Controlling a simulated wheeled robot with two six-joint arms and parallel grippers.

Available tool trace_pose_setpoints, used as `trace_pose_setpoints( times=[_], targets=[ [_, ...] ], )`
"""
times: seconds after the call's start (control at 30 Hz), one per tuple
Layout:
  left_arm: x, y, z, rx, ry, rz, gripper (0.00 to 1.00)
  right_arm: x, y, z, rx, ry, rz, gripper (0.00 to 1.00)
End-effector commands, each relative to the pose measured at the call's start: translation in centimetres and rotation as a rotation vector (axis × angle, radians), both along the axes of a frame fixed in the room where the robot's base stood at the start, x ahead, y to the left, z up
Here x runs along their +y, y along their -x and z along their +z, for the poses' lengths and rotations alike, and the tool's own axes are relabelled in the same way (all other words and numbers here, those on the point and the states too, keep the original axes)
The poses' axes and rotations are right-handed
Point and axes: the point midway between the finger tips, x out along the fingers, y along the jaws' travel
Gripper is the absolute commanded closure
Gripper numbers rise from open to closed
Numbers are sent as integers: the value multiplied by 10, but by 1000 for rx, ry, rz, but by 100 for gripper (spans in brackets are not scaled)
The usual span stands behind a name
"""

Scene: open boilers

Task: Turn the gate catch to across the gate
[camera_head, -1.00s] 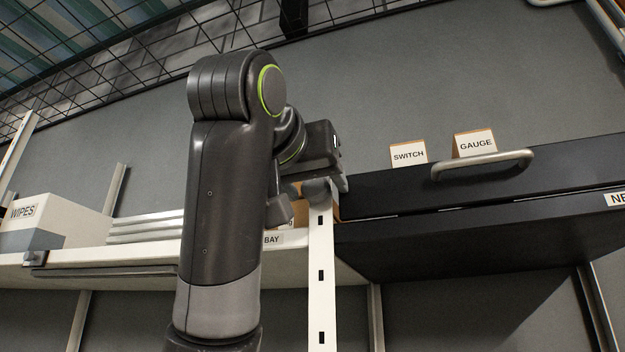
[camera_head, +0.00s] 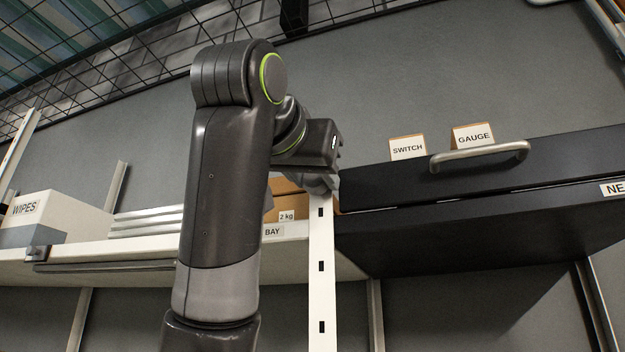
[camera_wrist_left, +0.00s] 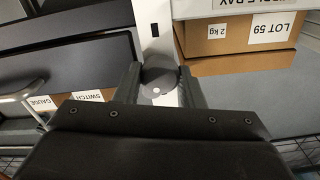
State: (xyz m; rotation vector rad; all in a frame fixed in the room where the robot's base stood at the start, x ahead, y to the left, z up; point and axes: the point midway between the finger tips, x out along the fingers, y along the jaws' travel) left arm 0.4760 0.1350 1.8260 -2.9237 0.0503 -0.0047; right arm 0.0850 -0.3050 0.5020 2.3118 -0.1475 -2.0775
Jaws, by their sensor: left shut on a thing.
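My left gripper (camera_head: 322,184) is at the top of a white slotted post (camera_head: 321,265), beside the dark boxy cover. In the left wrist view, its two fingers (camera_wrist_left: 160,73) are shut on a round dark grey knob (camera_wrist_left: 159,86) in front of the post. The knob is hidden in the head view. A thin dark rail (camera_head: 110,267) runs along the shelf front, with a small dark block (camera_head: 38,253) at its left end. I cannot tell for sure which part is the gate catch. My right gripper is not in view.
A black cover with a metal handle (camera_head: 480,154) stands right of the post, with SWITCH (camera_head: 408,148) and GAUGE (camera_head: 473,136) cards above it. Cardboard boxes (camera_wrist_left: 235,38) are close beside the post. A WIPES box (camera_head: 45,212) sits on the shelf at left.

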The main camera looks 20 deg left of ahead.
Motion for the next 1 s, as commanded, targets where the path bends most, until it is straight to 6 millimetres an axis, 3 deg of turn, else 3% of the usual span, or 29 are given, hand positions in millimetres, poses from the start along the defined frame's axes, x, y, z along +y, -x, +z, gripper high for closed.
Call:
trace_pose_setpoints(
  times=[1.0],
  targets=[
    [-1, 0, -1, -33, -928, 0, 87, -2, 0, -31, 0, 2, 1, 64]
  ],
)
